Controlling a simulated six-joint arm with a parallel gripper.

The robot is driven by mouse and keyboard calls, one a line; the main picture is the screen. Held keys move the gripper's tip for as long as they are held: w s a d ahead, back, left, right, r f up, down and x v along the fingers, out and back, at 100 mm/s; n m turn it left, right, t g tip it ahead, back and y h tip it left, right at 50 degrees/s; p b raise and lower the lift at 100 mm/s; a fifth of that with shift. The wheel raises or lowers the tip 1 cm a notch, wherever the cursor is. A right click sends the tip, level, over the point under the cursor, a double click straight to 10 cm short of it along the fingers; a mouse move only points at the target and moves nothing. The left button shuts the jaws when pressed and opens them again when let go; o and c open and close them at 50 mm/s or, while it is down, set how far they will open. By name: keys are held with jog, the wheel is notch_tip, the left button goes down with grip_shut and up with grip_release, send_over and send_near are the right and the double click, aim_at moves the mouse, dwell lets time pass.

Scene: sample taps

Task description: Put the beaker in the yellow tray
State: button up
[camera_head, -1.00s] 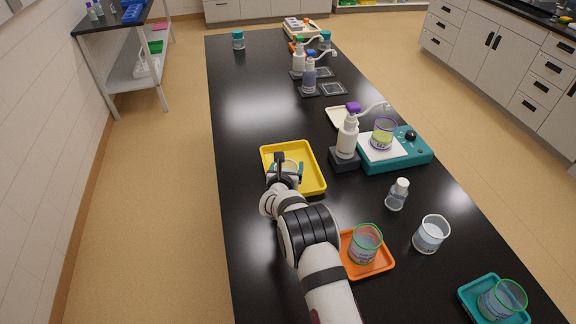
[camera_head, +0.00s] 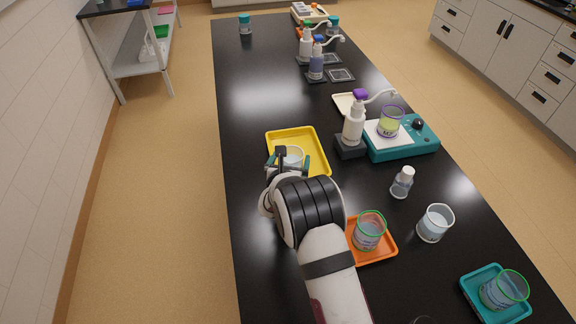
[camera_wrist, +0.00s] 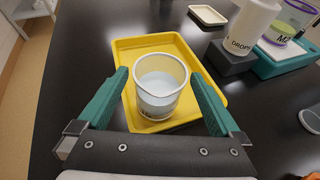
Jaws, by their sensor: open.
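The yellow tray (camera_head: 313,141) lies on the black bench, left of the middle. A clear beaker (camera_wrist: 158,92) with pale liquid stands upright inside the tray, toward its near side in the wrist view. In the head view only part of this beaker (camera_head: 293,155) shows behind my gripper. My gripper (camera_wrist: 160,85) is open, with one teal finger on each side of the beaker. Gaps show between both fingers and the beaker wall. It also shows in the head view (camera_head: 288,165), over the tray's near left part.
A white dropper bottle (camera_head: 353,125) on a dark stand and a teal stirrer (camera_head: 405,148) with a beaker are right of the tray. An orange tray (camera_head: 375,252) with a green-rimmed beaker, a small bottle (camera_head: 401,184), a clear beaker (camera_head: 435,223) and a teal tray (camera_head: 474,284) are nearer.

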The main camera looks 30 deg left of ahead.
jog(key=v, duration=0.6)
jog(key=w+d+r+m+h, duration=0.2)
jog(key=d+r+m+h, duration=0.3)
jog(key=d, duration=0.5)
jog(key=w+d+r+m+h, duration=0.3)
jog(key=d+r+m, duration=0.3)
jog(key=d+m, duration=0.3)
jog(key=s+d+r+m+g+h, duration=0.25)
jog(key=s+d+m, duration=0.3)
jog(key=d, duration=0.55)
jog(key=s+d+r+m+g+h, duration=0.1)
jog(key=s+d+m+g+h, duration=0.25)
jog(key=d+m, duration=0.5)
jog(key=s+d+m+g+y, duration=0.2)
jog(key=s+d+m+g, duration=0.35)
jog(key=s, duration=0.65)
jog(key=s+a+m+y, duration=0.4)
jog(key=s+m, duration=0.2)
jog(key=s, duration=0.1)
jog(key=s+a+f+m+g+y, duration=0.1)
jog(key=s+a+m+y, duration=0.2)
jog(key=s+m, duration=0.3)
jog(key=shift+s+a+m+y, duration=0.35)
jog(key=shift+s+y, duration=0.35)
jog(key=shift+y, duration=0.1)
